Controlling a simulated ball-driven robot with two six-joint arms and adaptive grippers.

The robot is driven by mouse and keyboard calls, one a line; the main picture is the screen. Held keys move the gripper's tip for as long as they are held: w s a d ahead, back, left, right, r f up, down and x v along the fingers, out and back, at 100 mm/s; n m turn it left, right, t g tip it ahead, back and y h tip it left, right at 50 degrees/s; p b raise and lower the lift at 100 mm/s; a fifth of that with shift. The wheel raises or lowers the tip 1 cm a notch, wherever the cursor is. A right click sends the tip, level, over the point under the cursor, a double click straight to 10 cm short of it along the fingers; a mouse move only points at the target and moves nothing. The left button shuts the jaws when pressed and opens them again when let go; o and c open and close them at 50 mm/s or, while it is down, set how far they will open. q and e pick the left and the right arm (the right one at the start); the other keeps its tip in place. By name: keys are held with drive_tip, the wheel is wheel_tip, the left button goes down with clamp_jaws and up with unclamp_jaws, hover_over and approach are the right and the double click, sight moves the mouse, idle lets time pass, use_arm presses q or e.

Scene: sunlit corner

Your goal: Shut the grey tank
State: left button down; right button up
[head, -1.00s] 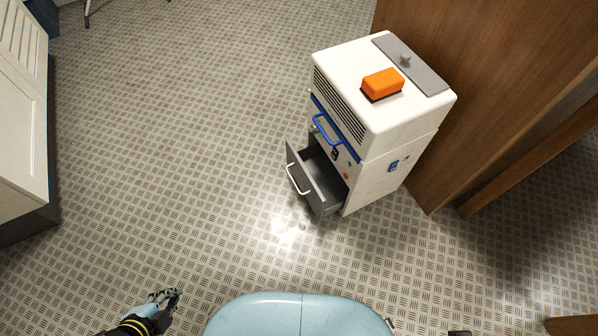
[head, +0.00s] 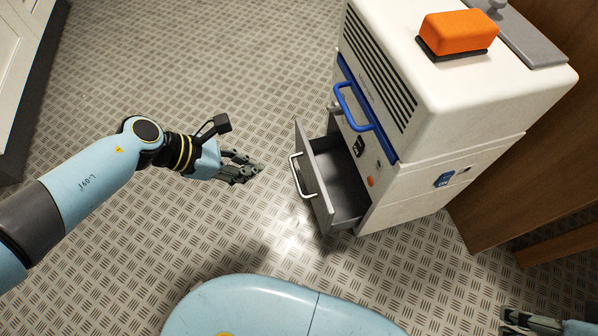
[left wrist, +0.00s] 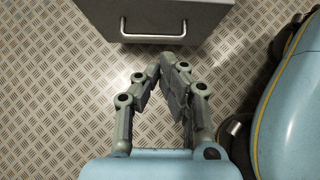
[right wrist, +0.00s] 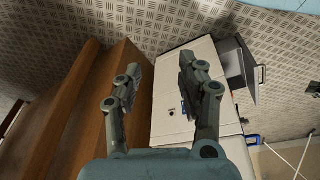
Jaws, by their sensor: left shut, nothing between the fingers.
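The grey tank (head: 311,172) is a drawer pulled out of the low front of a white machine (head: 470,110). Its open top shows a bare interior, and a pale bar handle (head: 301,177) is on its front. My left gripper (head: 258,168) is shut and empty, in front of the tank and a short way left of it. In the left wrist view the tank (left wrist: 150,12) lies just beyond the fingertips (left wrist: 165,62), apart from them. My right gripper (head: 507,322) is at the bottom right; the right wrist view shows its fingers (right wrist: 161,64) apart with nothing held.
A blue handle (head: 355,108) is on the machine front above the tank. An orange block (head: 458,32) with a dark underside sits on top beside a grey lid (head: 520,35). A wooden panel (head: 500,205) stands right of the machine. The patterned floor (head: 240,80) is clear on the left.

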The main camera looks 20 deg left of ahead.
use_arm(q)
drive_tip(key=shift+w+d+r+b+x, duration=0.3)
drive_tip(key=shift+b+x, duration=0.6)
drive_tip(key=shift+x, duration=1.05)
drive_tip(key=shift+w+d+r+b+x, duration=0.1)
drive_tip(key=shift+d+r+b+x, duration=0.25)
drive_tip(key=shift+b+x, duration=1.05)
drive_tip(key=shift+w+d+r+b+x, duration=0.15)
drive_tip(key=shift+d+r+b+x, duration=0.15)
drive_tip(key=shift+x, duration=2.2)
use_arm(e)
drive_tip(key=w+f+t, duration=0.3)
drive_tip(key=f+t, duration=0.2)
drive_tip(key=shift+w+a+t, duration=0.3)
drive_tip(key=shift+a+t, duration=0.1)
use_arm(q)
drive_tip(key=shift+w, duration=0.1)
use_arm(e)
drive_tip(key=shift+d+r, duration=0.1)
